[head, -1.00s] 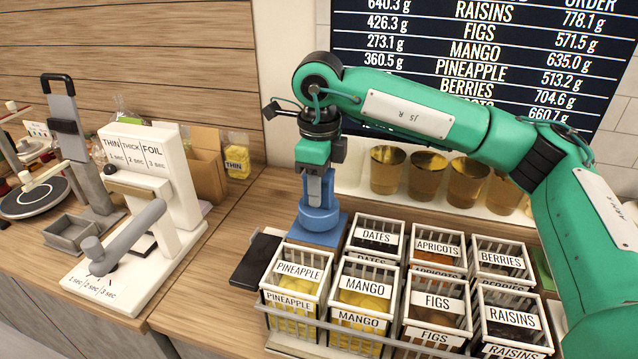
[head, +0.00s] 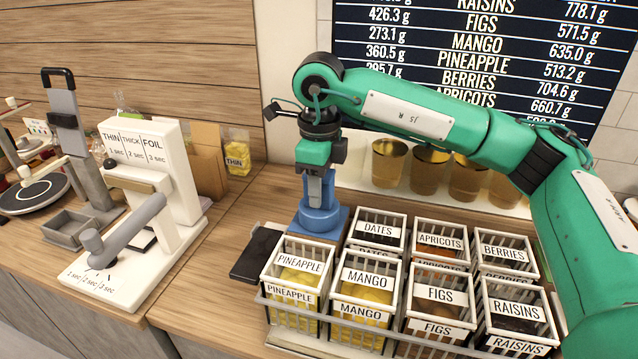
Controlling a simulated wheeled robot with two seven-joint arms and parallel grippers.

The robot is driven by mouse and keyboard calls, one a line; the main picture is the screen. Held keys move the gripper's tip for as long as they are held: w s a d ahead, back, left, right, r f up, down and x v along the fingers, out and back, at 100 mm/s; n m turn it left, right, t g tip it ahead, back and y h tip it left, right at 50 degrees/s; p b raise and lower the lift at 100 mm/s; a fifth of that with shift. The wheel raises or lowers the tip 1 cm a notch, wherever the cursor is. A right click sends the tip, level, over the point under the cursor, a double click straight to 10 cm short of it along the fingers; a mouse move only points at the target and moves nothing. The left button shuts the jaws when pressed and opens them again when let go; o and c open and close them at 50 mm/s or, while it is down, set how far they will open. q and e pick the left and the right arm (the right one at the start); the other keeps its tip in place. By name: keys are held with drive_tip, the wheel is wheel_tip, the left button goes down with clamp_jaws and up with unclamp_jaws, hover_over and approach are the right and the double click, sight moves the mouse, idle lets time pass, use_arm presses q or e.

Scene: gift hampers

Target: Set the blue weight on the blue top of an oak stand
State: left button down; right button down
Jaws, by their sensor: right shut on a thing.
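The blue weight (head: 320,219) is round with a narrower knob on top and is upright. My right gripper (head: 318,192) points down and is shut on that knob. Directly below the weight is a blue square top (head: 338,229), partly covered by the weight. The weight looks at or very near this surface; I cannot tell whether it touches. The oak body of the stand is hidden behind the baskets. My left gripper is not in view.
White labelled baskets (head: 366,278) of dried fruit stand close in front and to the right. A dark flat device (head: 258,252) lies to the left. Golden cups (head: 428,166) line the back. A white sealer (head: 150,180) with a grey lever stands further left.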

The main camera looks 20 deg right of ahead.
drive_tip(key=shift+s+a+f, duration=0.1)
drive_tip(key=shift+s, duration=0.05)
drive_tip(key=c, duration=0.8)
unclamp_jaws()
drive_tip(key=shift+c, duration=0.2)
drive_tip(key=shift+s, duration=0.1)
